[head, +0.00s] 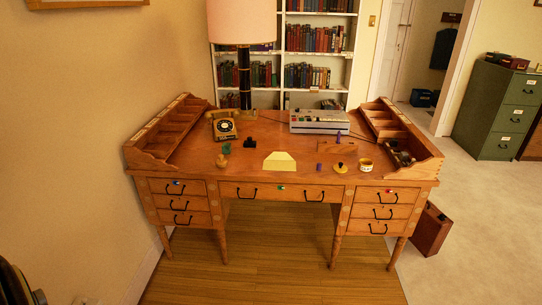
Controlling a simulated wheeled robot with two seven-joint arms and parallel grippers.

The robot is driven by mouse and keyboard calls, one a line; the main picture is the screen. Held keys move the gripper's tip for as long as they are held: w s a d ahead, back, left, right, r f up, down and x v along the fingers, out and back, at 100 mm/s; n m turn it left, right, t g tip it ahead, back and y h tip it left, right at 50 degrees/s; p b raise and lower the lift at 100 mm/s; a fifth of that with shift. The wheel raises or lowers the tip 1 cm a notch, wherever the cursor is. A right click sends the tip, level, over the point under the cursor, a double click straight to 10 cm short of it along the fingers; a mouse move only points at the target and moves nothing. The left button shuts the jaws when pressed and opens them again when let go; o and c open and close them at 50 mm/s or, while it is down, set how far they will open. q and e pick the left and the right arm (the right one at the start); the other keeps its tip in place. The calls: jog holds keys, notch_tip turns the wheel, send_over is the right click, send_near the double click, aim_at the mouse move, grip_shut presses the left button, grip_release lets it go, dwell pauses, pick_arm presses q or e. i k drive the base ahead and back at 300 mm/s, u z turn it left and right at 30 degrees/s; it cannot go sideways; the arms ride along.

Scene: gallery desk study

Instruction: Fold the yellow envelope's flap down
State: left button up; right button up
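The yellow envelope (279,163) lies near the front edge of the wooden desk, a little left of its middle. Its upper part tapers towards the back of the desk, which looks like a raised or opened flap. At this size I cannot tell the crease clearly. Nothing covers the envelope. Neither of my grippers shows in the head view.
Small purple and yellow items stand right of the envelope. Raised side shelves (176,127) flank the desktop. Floor before the desk is clear.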

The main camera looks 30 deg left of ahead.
aim_at(279, 156)
jog(key=u, duration=0.85)
jog(key=i, duration=0.8)
jog(key=u, duration=0.5)
jog(key=i, duration=0.85)
jog(key=z, duration=0.35)
